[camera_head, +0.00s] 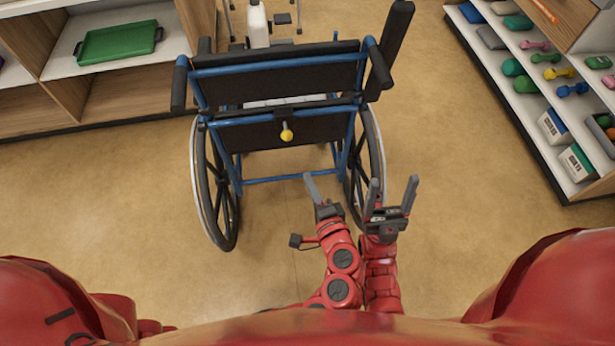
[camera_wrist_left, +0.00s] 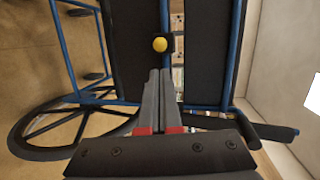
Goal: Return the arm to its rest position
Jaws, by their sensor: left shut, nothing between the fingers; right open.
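My left gripper (camera_head: 313,188) is in the lower middle of the head view, low behind a wheelchair. Its fingers are shut together with nothing between them. In the left wrist view its closed fingers (camera_wrist_left: 158,100) point at the back of the wheelchair. My right gripper (camera_head: 392,196) is just to the right of the left one, fingers apart and empty. Both arms are close together in front of my body. The wheelchair (camera_head: 275,65) has a blue frame, black back panels and large wheels. A yellow knob (camera_head: 287,135) sits on its lower back panel and shows in the wrist view (camera_wrist_left: 160,44).
A shelf unit (camera_head: 110,40) with a green tray (camera_head: 117,43) stands at the far left. A shelf (camera_head: 540,100) with dumbbells and boxes stands at the right. The floor (camera_head: 455,170) is clear between the wheelchair and the right shelf.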

